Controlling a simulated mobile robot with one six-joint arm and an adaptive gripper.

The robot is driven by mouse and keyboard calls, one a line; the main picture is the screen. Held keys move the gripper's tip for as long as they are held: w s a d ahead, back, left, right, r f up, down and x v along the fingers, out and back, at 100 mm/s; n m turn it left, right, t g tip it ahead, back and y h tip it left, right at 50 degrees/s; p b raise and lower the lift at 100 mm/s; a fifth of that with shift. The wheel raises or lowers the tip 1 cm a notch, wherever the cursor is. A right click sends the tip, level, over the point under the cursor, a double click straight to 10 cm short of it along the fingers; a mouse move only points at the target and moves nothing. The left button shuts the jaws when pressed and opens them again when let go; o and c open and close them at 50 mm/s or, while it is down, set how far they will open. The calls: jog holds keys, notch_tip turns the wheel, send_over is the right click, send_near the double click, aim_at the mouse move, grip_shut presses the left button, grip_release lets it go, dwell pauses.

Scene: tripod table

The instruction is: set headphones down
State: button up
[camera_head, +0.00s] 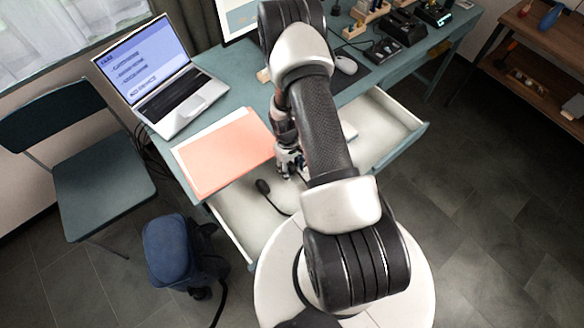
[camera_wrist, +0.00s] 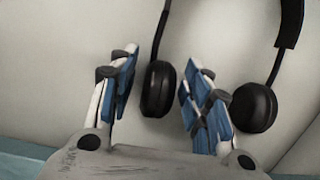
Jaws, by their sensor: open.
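The black headphones (camera_wrist: 254,107) lie on the pale floor of an open drawer, and both round ear cups and parts of the band show in the wrist view. In the head view one dark ear cup (camera_head: 263,187) and a thin dark line show in the left drawer (camera_head: 240,215); my arm hides the rest. My gripper (camera_wrist: 161,58) is open, with one finger on each side of the left ear cup. I cannot tell whether the fingers touch it. In the head view my gripper (camera_head: 289,163) is low over this drawer, partly hidden by my arm.
The teal desk (camera_head: 225,75) bears a laptop (camera_head: 165,85), a salmon folder (camera_head: 225,152) and a mouse (camera_head: 345,64). A second open drawer (camera_head: 385,125) is to the right. A teal chair (camera_head: 100,190) and blue bag (camera_head: 172,248) stand left. The right floor is clear.

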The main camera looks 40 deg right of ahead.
jog(key=r+p, duration=0.1)
jog(key=r, duration=0.3)
jog(key=w+r+p, duration=0.1)
jog(key=r, duration=0.2)
jog(key=r+p, duration=0.1)
jog(key=r, duration=0.3)
jog(key=shift+w+r, duration=0.25)
jog(key=shift+r, duration=0.1)
jog(key=a+r+t, duration=0.1)
jog(key=a+r, duration=0.3)
jog(key=r, duration=0.9)
jog(key=a+r+t, duration=0.2)
jog(key=a+r, duration=0.1)
jog(key=r, duration=1.1)
jog(key=s+a+r+t, duration=0.1)
jog(key=s+a+r, duration=0.3)
jog(key=s+r, duration=0.2)
jog(key=s+a+r+t, duration=0.2)
jog(key=s+a+r, duration=0.3)
jog(key=s+r, duration=0.2)
jog(key=shift+s, duration=1.25)
jog(key=shift+a, duration=0.1)
jog(key=shift+c, duration=0.2)
